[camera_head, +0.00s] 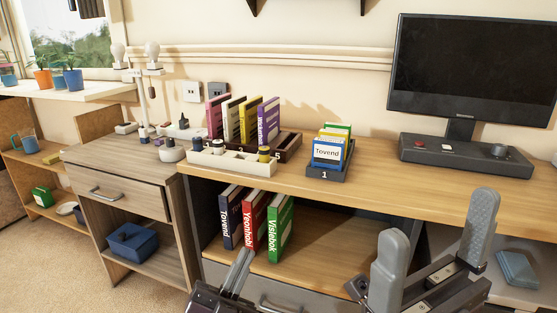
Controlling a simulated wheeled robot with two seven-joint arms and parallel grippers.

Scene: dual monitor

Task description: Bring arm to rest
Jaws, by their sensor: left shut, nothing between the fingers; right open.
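My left gripper (241,260) is in the lower middle of the head view. Its thin fingers are together, with nothing seen between them, and they overlap the lower shelf below the books. My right gripper (436,225) is at the lower right. Its two thick grey fingers stand wide apart, in front of the desk's front edge, with nothing between them. Most of both arms is out of view.
The wooden desk (400,190) holds a monitor (475,70), book holders and a white tray (235,165). Upright books (254,225) stand on the shelf beneath. A drawer cabinet (120,185) stands left.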

